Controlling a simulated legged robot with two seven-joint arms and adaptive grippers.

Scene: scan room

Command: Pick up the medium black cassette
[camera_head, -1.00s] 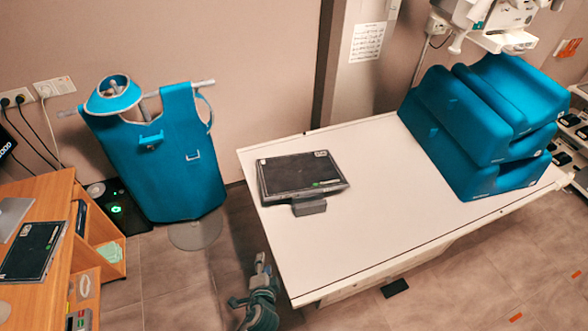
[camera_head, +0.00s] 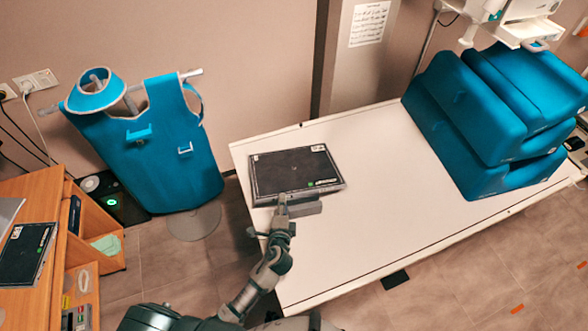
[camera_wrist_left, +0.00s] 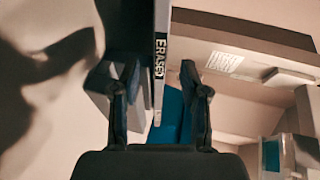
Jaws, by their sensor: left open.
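A black cassette (camera_head: 290,172) with white labels and a small green mark lies on the white table, near its left end. My left gripper (camera_head: 283,203) is at the cassette's front edge. In the left wrist view, my open left gripper (camera_wrist_left: 158,78) has one finger on each side of the cassette's thin edge (camera_wrist_left: 160,45), which bears the word "ERASE". A gap shows beside the fingers, and contact cannot be made out. Another black cassette (camera_head: 22,252) lies on the wooden desk at the left. My right gripper is not in view.
A grey block (camera_head: 307,208) sits at the cassette's front edge. Blue foam cushions (camera_head: 480,130) are stacked on the table's right end. A blue apron (camera_head: 150,155) hangs on a stand behind left. The white table (camera_head: 370,210) is clear in the middle.

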